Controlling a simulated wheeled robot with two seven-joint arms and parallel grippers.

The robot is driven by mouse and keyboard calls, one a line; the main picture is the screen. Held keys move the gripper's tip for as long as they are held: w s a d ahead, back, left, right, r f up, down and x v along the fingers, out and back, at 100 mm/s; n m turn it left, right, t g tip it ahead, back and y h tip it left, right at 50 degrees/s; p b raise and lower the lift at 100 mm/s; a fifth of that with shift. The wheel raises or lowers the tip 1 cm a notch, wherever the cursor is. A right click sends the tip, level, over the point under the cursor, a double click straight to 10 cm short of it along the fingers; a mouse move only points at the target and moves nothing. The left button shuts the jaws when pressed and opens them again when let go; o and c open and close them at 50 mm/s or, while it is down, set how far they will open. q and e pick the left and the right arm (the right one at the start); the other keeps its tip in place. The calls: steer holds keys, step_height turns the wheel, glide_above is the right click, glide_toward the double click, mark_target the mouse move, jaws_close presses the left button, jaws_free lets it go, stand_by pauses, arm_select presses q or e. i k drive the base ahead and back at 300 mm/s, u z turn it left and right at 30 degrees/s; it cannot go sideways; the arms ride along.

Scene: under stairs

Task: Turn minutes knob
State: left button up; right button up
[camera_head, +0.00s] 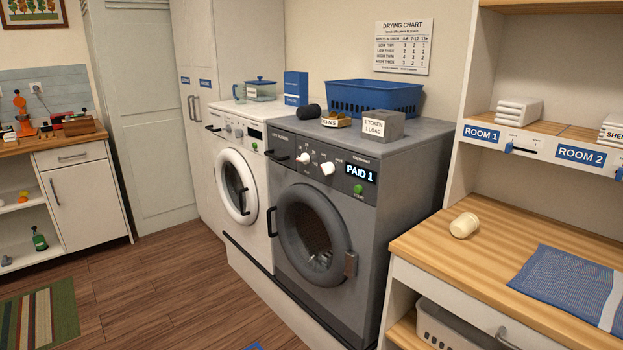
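The grey dryer (365,225) stands in the middle of the camera_head view, with a control panel along its top front. Two white knobs stick out of this panel: a left knob (303,157) and a right knob (328,168). Their small labels are too blurred to read, so I cannot tell which one is the minutes knob. A lit display (361,173) to their right reads "PAID 1". A green button (358,189) is below the display. The round door (285,228) appears shut. Neither of my grippers is in view.
A white washer (228,150) stands left of the dryer. On the dryer are a blue basket (405,97), a token box (383,126), a small dish and a dark roll (308,112). A wooden counter (440,240) at right bears a cup and cloth.

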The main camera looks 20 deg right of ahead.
mark_target(305, 158)
steer(key=u, duration=1.2)
steer(key=i, duration=1.65)
steer(key=z, duration=1.05)
steer(key=i, duration=0.7)
steer(key=z, duration=0.75)
